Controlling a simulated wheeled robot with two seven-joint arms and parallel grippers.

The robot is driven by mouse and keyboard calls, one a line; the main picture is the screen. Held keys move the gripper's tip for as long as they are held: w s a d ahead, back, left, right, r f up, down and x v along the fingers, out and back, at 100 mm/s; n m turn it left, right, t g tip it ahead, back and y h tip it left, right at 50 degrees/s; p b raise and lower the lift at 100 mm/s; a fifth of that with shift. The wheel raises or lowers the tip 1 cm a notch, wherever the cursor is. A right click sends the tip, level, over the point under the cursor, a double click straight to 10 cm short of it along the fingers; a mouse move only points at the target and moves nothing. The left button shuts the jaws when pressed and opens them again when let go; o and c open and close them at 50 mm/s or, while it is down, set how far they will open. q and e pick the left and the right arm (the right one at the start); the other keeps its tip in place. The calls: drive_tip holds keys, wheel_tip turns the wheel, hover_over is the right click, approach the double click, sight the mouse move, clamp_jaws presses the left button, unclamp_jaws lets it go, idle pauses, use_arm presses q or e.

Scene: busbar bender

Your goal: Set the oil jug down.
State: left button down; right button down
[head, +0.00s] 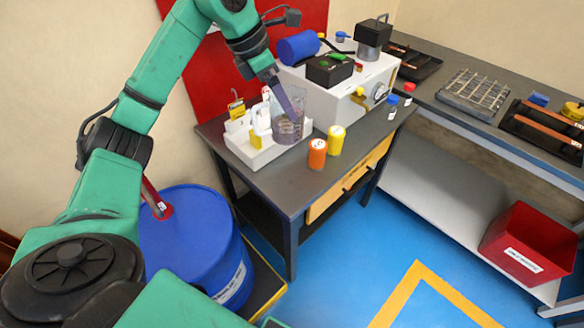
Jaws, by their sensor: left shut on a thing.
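The oil jug (291,127) is a clear, greyish vessel at the right end of the white tray on the small dark table. It looks upright. My left gripper (290,108) reaches down to it from the upper left and is shut on it. The arm's end covers part of the jug. I cannot tell whether the jug's base touches the tray or table. My right gripper is out of view.
The white tray (248,152) holds several white and yellow bottles. An orange jar (317,154) and a yellow jar (336,140) stand right of the jug. The white bender machine (345,100) is behind. A blue drum (195,245) stands lower left.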

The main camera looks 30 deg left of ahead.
sight(262, 133)
use_arm(q)
wheel_tip(262, 133, down, 19)
drive_tip(key=p, duration=0.1)
drive_tip(key=shift+s, duration=0.2)
unclamp_jaws()
drive_tip(key=shift+p, duration=0.35)
drive_tip(key=b+v, duration=0.2)
drive_tip(key=v, duration=1)
drive_tip(key=shift+r, duration=0.1)
